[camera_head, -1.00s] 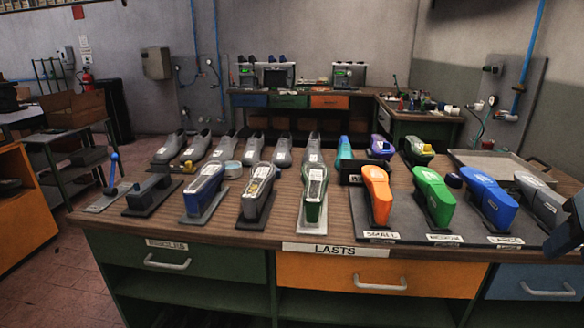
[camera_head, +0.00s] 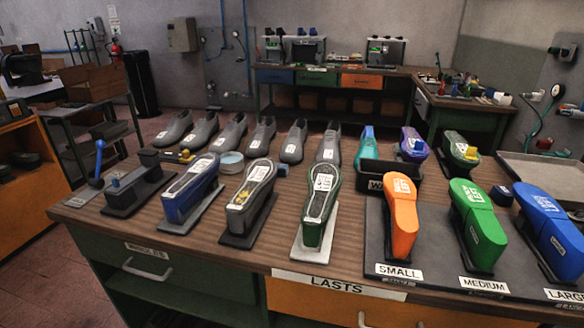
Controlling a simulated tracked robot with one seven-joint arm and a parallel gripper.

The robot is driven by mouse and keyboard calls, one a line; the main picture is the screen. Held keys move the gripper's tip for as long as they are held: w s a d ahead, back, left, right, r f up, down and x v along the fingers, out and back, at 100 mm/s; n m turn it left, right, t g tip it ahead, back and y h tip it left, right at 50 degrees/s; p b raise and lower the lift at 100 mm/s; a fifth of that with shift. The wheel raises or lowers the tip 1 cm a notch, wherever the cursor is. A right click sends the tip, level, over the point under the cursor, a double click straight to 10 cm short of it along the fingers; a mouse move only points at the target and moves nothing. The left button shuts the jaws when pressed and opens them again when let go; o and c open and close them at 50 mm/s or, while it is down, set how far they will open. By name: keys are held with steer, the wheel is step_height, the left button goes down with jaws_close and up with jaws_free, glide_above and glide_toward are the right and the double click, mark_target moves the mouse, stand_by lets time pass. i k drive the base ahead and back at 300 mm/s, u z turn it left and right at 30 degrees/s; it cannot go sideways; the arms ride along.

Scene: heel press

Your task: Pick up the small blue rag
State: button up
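I cannot make out the small blue rag for sure. A blue-handled lever (camera_head: 99,160) stands beside that device. My gripper is not in view.
The wooden table (camera_head: 285,248) is crowded with grey shoes (camera_head: 294,142), shoe-shaped presses and orange (camera_head: 401,215), green (camera_head: 477,222) and blue (camera_head: 553,228) lasts. A black box (camera_head: 388,180) and a grey tray (camera_head: 540,170) stand behind the lasts. Floor (camera_head: 30,268) is free at left.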

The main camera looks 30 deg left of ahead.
mark_target(283, 170)
steer(key=u, duration=1.6)
steer(key=k, duration=0.45)
steer(key=z, duration=0.05)
steer(key=i, duration=0.45)
steer(key=z, duration=0.1)
